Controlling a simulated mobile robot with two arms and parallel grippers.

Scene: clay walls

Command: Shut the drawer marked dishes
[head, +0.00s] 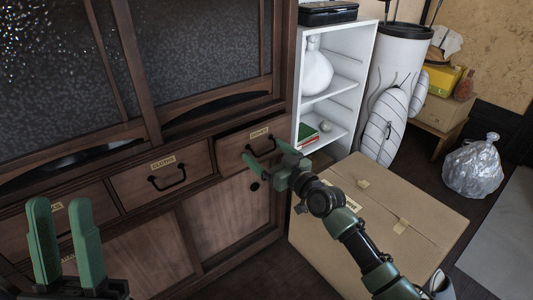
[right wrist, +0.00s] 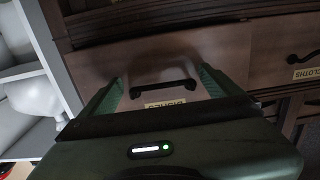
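The dishes drawer (head: 232,150) is the right one in the row of drawers of the dark wooden cabinet, with a paper label and a black bar handle. Its front appears to stand out a little from the cabinet. My right gripper (head: 266,155) is at this drawer front, partly covering it. In the right wrist view its fingers are spread to either side of the handle (right wrist: 163,88), with the label upside down below it; contact cannot be told. My left gripper (head: 61,203) is open and empty at the lower left, away from the dishes drawer.
The cloths drawer (head: 150,179) is left of the dishes drawer and looks flush. A large cardboard box (head: 400,225) stands on the floor below my right arm. A white shelf (head: 345,85) stands right beside the cabinet. A plastic bag (head: 473,168) lies further right.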

